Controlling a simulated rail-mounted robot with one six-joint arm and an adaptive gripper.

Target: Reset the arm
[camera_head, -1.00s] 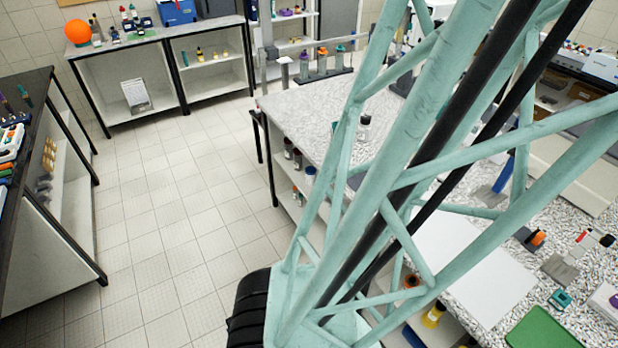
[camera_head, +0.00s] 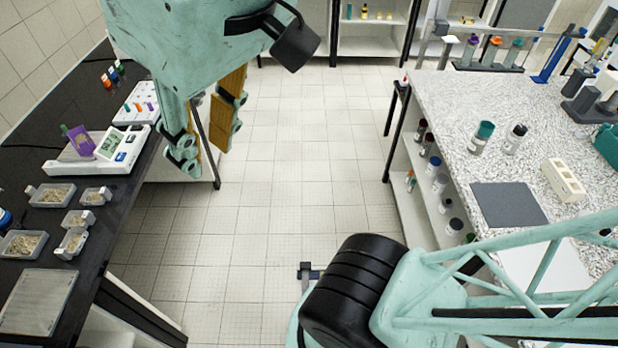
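My gripper (camera_head: 205,148) hangs at the upper left of the head view, pointing down. Its two fingers with yellow pads are apart, and nothing shows between them. It appears in front of the gap between the dark left bench (camera_head: 75,105) and the tiled floor; its height above them is hard to judge. My teal lattice arm link crosses the lower right, joined to a black ribbed joint at bottom centre.
A scale (camera_head: 100,150) and several sample trays (camera_head: 50,194) stand on the left bench. On the right bench (camera_head: 450,100) are two jars with a teal lid (camera_head: 482,138) and a dark lid (camera_head: 515,139), and a grey mat (camera_head: 508,204). The floor (camera_head: 310,150) between is clear.

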